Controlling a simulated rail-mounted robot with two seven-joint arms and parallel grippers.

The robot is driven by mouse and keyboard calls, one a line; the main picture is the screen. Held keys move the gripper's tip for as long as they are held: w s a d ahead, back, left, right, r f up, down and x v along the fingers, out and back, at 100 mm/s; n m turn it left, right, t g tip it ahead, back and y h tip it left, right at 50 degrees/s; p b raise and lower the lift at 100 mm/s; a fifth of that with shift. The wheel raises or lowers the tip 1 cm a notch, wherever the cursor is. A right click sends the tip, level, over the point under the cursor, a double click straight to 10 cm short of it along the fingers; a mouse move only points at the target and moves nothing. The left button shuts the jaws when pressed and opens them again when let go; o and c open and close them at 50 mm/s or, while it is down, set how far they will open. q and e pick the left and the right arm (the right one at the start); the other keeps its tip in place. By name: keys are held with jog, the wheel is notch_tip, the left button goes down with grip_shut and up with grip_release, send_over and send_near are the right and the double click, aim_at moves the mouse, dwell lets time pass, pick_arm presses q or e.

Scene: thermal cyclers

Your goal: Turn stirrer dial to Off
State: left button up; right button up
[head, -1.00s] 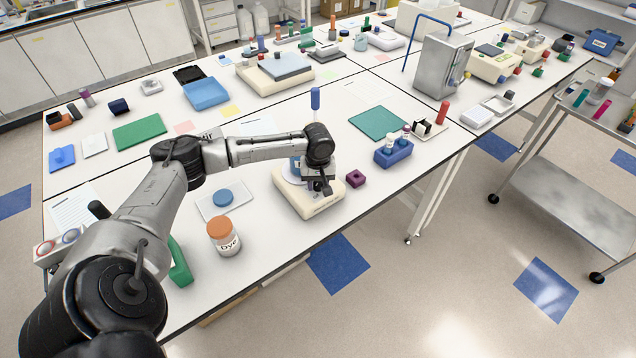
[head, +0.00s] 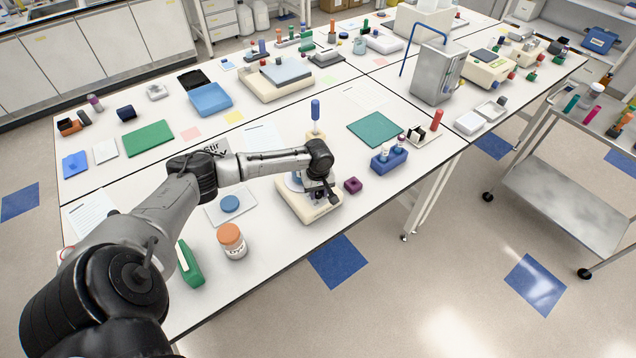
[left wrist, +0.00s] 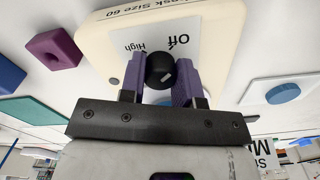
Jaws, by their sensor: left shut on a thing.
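The cream stirrer (head: 311,212) stands near the front edge of the bench in the head view. In the left wrist view its body (left wrist: 95,37) carries a pale label (left wrist: 150,32) printed "Off" and "High". The black stirrer dial (left wrist: 160,68) sits below the label in that view, with a short white mark on it. My left gripper (left wrist: 170,72) has its two purple fingers shut on the dial, one on each side. The mark looks slanted; I cannot tell exactly where it points. In the head view my left gripper (head: 320,193) hides the dial. My right gripper is out of view.
A purple block (head: 353,185) and a blue tube rack (head: 389,160) stand right of the stirrer. A blue-lidded dish (head: 230,204) and an orange-capped jar (head: 232,241) stand to its left. A blue-handled tool (head: 315,110) stands upright behind it.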

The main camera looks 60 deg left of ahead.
pick_arm(q)
jog(key=shift+n+p, duration=0.4)
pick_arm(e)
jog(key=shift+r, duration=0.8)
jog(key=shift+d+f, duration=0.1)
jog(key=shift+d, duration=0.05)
pick_arm(q)
jog(key=o, duration=0.6)
jog(key=shift+o, duration=0.2)
jog(key=shift+r, duration=0.1)
notch_tip(320, 180, up, 14)
jog(key=shift+f, duration=0.2)
